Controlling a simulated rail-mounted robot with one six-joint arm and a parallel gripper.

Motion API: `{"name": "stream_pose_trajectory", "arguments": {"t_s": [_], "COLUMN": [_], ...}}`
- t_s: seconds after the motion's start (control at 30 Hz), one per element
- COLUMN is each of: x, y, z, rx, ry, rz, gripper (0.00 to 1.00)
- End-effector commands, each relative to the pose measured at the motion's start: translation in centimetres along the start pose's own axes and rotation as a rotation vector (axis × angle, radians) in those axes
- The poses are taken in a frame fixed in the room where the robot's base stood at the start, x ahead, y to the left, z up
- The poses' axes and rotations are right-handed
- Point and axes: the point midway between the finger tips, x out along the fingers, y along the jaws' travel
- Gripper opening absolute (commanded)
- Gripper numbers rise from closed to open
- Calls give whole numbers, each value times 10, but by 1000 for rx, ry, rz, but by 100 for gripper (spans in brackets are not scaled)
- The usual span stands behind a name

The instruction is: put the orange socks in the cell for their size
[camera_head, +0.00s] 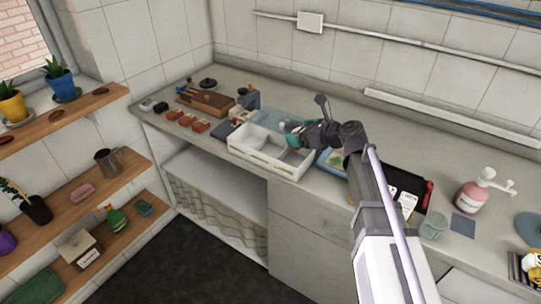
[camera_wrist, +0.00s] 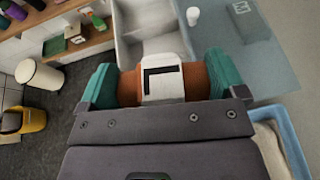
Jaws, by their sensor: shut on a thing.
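My gripper (camera_wrist: 163,84) is shut on orange socks (camera_wrist: 197,82), a roll with a white band bearing a black L-shaped mark. The teal fingers press on both ends of the roll. In the head view my gripper (camera_head: 297,136) is over the right part of a white divided tray (camera_head: 262,160) at the counter's front edge; the socks are hard to make out there. In the wrist view the tray (camera_wrist: 128,22) lies beyond the roll, with white partitions. Its cell labels cannot be read. Several small orange-brown rolls (camera_head: 187,119) lie on the counter left of the tray.
A wooden board (camera_head: 205,100) and small dark items stand at the back left. A translucent blue surface (camera_wrist: 250,65) lies right of the tray, with a blue-rimmed tray (camera_wrist: 292,140) nearer. A pink pump bottle (camera_head: 473,196) and a cup (camera_head: 433,226) stand to the right.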

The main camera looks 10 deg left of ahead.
Motion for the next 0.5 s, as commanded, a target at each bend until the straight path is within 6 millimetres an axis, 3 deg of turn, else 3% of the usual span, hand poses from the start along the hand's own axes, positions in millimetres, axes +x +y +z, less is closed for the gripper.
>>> {"name": "stream_pose_trajectory", "arguments": {"t_s": [0.13,0.37,0.5], "x": [0,-2,-20], "y": [0,0,1], "z": [0,1,3], "rx": [0,0,0], "ry": [0,0,0], "rz": [0,0,-2], "gripper": [100,100,100]}}
